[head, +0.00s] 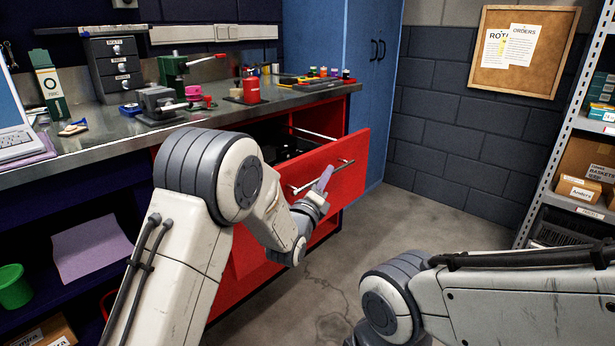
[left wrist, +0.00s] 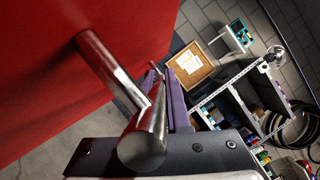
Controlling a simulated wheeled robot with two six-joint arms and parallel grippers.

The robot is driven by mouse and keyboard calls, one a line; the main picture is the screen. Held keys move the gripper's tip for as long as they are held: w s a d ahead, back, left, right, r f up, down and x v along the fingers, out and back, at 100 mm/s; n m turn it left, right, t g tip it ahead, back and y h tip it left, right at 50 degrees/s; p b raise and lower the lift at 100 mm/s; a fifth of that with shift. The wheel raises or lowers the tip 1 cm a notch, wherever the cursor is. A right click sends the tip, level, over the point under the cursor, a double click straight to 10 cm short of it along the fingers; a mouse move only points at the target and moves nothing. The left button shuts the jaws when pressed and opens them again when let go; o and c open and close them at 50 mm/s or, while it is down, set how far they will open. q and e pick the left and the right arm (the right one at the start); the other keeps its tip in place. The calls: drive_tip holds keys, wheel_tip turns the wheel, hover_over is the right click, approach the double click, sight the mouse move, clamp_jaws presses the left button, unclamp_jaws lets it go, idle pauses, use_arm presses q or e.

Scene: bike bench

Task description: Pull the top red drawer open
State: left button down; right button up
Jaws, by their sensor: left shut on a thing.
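The top red drawer (head: 345,165) of the bench's red cabinet stands pulled well out, with its dark inside showing. Its metal bar handle (head: 340,170) runs across the front panel. My left gripper (head: 321,181) is at the handle, shut on it. In the left wrist view the steel handle (left wrist: 150,130) passes between the purple finger pads (left wrist: 178,102), close to the red drawer front (left wrist: 60,85). My right arm shows at the lower right of the head view, but its gripper is out of view.
The bench top (head: 215,110) holds a vise (head: 160,103), a red bottle (head: 251,88) and small tools. A blue cabinet (head: 365,60) stands behind the drawer. A shelf unit (head: 570,125) stands at the right. The concrete floor (head: 430,215) before the drawer is clear.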

use_arm(q)
drive_tip(key=shift+s+d, duration=0.3)
drive_tip(key=shift+d, duration=0.25)
drive_tip(key=shift+s+d, duration=0.25)
drive_tip(key=shift+d, duration=0.25)
drive_tip(key=shift+r, duration=0.1)
drive_tip(key=c, duration=0.9)
unclamp_jaws()
drive_tip(key=shift+a, duration=0.1)
drive_tip(key=v, duration=1)
drive_tip(key=shift+s+a+f, duration=0.1)
drive_tip(key=shift+s+f, duration=0.05)
drive_tip(key=shift+f, duration=0.05)
